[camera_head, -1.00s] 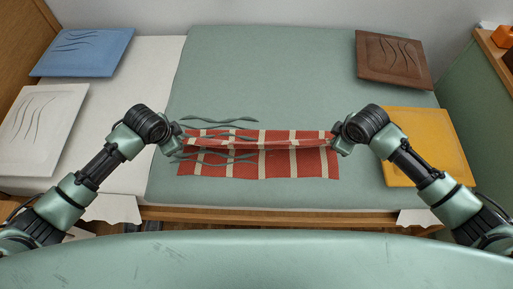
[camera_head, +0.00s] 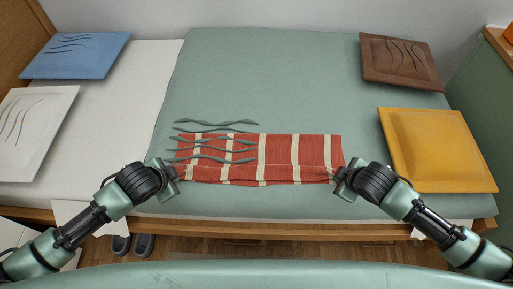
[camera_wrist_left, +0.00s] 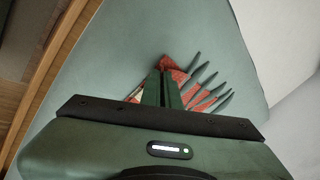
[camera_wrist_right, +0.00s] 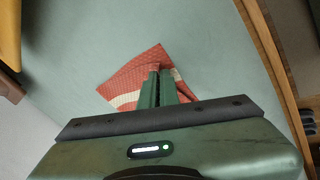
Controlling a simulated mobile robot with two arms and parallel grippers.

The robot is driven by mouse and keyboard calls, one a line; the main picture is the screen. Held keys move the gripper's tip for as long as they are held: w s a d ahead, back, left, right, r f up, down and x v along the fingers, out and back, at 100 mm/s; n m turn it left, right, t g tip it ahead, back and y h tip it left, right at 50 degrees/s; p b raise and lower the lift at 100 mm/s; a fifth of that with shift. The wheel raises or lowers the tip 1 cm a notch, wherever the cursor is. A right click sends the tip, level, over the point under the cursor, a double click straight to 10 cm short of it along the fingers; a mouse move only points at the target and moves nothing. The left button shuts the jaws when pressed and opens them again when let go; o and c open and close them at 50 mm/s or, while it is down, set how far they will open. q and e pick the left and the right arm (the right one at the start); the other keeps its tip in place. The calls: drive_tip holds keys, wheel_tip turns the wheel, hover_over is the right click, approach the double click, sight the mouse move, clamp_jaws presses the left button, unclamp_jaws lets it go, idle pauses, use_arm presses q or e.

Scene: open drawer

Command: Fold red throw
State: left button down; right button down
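The red throw (camera_head: 278,150) with cream stripes lies as a wide, short strip on the green bedcover. A raised band of its cloth runs along the near edge between my grippers. My left gripper (camera_head: 174,176) is at the throw's near left corner; in the left wrist view its fingers (camera_wrist_left: 166,80) are together on red cloth. My right gripper (camera_head: 338,179) is at the near right corner; in the right wrist view its fingers (camera_wrist_right: 158,82) are together with red cloth pinched between them. The layers beneath the top cloth are hidden.
Dark green wavy strips (camera_head: 215,122) lie over and behind the throw's left part. A yellow cushion (camera_head: 440,150) and a brown cushion (camera_head: 400,60) are at the right. Blue (camera_head: 75,55) and white (camera_head: 30,125) cushions are at the left.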

use_arm(q)
drive_tip(key=c, duration=1.3)
unclamp_jaws()
use_arm(e)
drive_tip(key=c, duration=1.3)
unclamp_jaws()
use_arm(q)
drive_tip(key=shift+s, duration=0.1)
use_arm(e)
drive_tip(key=shift+s, duration=0.1)
